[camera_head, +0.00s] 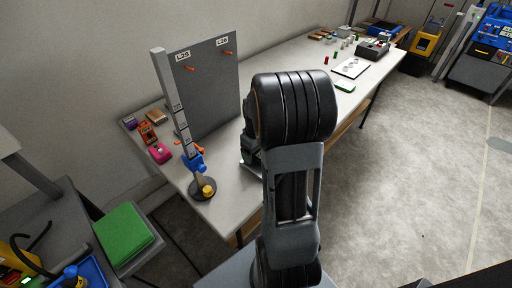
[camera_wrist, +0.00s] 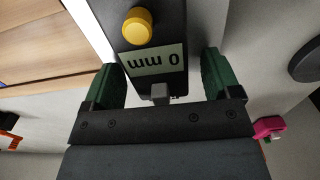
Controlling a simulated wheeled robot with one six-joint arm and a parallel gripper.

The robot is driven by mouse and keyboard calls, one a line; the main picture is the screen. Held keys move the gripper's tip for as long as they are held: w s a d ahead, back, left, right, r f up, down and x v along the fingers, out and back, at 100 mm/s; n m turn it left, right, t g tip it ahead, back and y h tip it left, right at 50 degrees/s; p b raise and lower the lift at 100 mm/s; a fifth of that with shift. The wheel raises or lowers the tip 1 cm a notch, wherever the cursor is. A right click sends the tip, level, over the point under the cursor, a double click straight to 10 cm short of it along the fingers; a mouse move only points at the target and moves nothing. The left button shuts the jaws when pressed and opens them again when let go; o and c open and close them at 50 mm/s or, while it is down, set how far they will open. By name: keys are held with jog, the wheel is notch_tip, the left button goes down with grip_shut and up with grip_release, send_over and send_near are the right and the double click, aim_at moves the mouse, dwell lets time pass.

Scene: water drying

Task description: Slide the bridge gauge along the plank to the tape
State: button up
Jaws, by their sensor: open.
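In the wrist view a dark block with a yellow knob and an upside-down "0 mm" label, which looks like the bridge gauge (camera_wrist: 132,47), lies between the green fingers of my gripper (camera_wrist: 160,62). The fingers are apart, with a visible gap on each side of the block. A small grey tab sits at its near end. A wooden surface (camera_wrist: 45,38) fills the upper left; I cannot tell whether it is the plank. In the head view my arm hides the gauge and most of my gripper. I cannot make out the tape.
On the long table (camera_head: 228,196), a scaled post (camera_head: 173,100) with a blue clamp stands on a round base before a grey panel (camera_head: 215,95). A pink item (camera_head: 160,153) lies left. A white sheet (camera_head: 352,68) and small items lie farther back. Floor at right is clear.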

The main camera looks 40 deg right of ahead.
jog(key=shift+c, duration=0.2)
jog(key=c, duration=1.1)
jog(key=shift+d, duration=0.15)
